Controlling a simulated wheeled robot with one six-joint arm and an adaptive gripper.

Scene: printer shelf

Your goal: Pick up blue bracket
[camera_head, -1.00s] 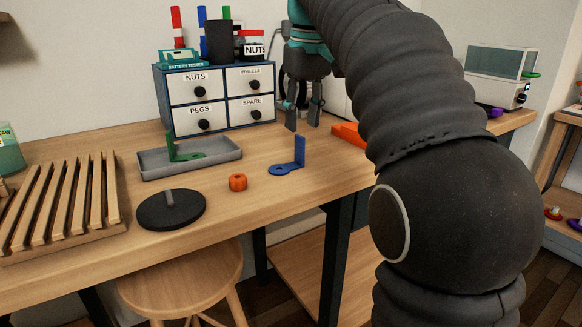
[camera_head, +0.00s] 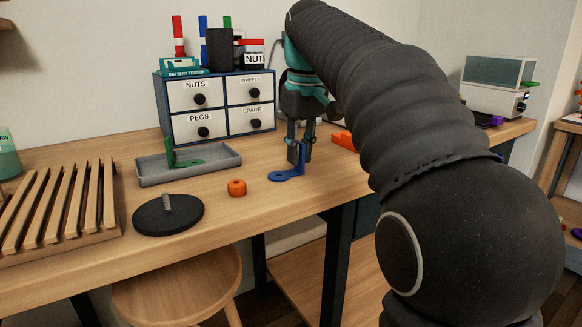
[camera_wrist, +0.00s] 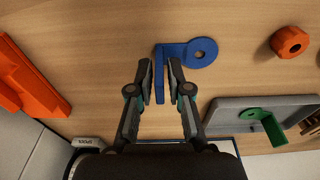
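The blue bracket (camera_head: 287,176) stands on the wooden table with its flat ring base down and its plate upright. In the wrist view, the blue bracket (camera_wrist: 202,52) has its ring to the right, and its upright plate lies between the two fingertips of my gripper (camera_wrist: 161,70). Narrow gaps show between the plate and both fingers, so my gripper is open around it. In the head view, my gripper (camera_head: 300,152) points down at the plate and partly overlaps it.
An orange nut-like piece (camera_head: 236,188) and a black disc (camera_head: 168,214) with a peg are nearby. A grey tray (camera_head: 190,176) holds a green bracket (camera_wrist: 263,120). An orange part (camera_head: 343,140) lies to the right. Drawers (camera_head: 220,105) stand behind.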

